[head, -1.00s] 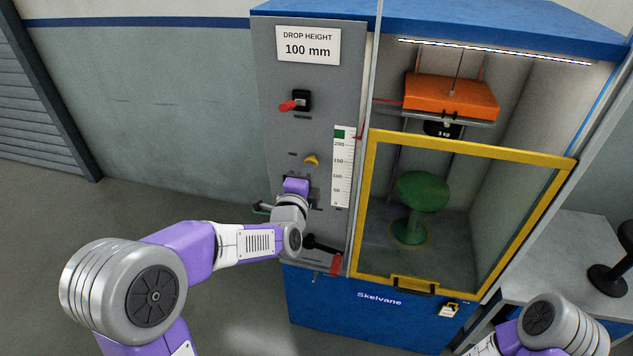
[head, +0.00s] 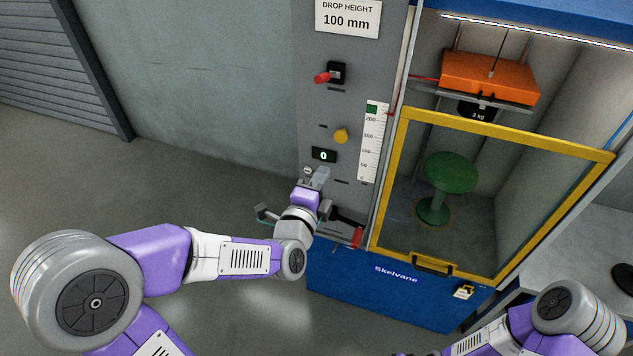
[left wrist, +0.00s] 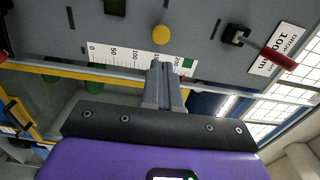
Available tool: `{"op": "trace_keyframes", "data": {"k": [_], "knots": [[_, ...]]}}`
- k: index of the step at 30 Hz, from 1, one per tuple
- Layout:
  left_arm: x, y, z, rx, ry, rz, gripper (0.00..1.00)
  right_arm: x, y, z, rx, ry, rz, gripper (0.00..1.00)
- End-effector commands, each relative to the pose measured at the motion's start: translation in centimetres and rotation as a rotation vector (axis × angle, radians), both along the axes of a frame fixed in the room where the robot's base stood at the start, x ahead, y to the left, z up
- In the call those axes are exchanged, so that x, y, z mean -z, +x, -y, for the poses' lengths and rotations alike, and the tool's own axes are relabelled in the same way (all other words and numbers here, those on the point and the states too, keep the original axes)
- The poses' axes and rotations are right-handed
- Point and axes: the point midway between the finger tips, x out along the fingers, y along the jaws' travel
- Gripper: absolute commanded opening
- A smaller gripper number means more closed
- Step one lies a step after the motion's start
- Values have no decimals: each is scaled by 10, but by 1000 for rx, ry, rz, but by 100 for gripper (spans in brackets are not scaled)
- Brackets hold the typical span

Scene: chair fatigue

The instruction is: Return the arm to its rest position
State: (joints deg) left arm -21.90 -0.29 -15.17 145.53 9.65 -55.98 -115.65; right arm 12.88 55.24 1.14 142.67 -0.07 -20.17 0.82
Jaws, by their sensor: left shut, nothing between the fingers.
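My left gripper (head: 318,178) is in front of the grey control panel (head: 313,97), just below a small display (head: 324,155) reading 0. In the left wrist view its fingers (left wrist: 163,80) are together and empty, with the panel behind them. I cannot tell from these views whether the fingertips touch the panel. My left arm (head: 235,255) reaches in from the lower left with its elbow bent. My right arm (head: 575,320) is at the bottom right, and its gripper is cut off by the picture edge.
The panel carries a red-tipped lever (head: 322,77), a yellow knob (head: 341,136) and a height scale (head: 370,142). A yellow-framed door (head: 500,128) covers a chamber with a green stool (head: 450,172) under an orange weight (head: 490,78). Open floor (head: 150,190) lies left.

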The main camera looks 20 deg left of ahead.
Motion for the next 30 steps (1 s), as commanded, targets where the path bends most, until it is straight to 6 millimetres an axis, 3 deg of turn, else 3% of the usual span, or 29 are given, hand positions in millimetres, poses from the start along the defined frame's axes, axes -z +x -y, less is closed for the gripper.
{"op": "trace_keyframes", "data": {"k": [3, 7, 17, 20, 23, 27, 30], "knots": [[3, -9, -1, -4, -4, 5, 0, 20, -1, 0, 0, 0, -1, 43], [3, -17, 0, -2, -2, 3, 0, 29, -1, 0, 0, 0, -1, 43], [2, -22, 1, 1, -4, -5, 0, 33, 0, 0, 0, 0, -1, 43], [15, -18, 5, 11, -41, -42, 0, 32, 0, 0, 0, 0, -1, 43], [51, -9, 12, 24, -144, -141, 0, 30, 0, 0, 0, 0, -1, 43], [131, -3, 25, 8, -391, -367, 0, 27, 0, 0, 0, 0, -1, 43], [193, -9, 33, -50, -595, -543, 0, 25, 0, 0, 0, 0, -1, 43]]}}
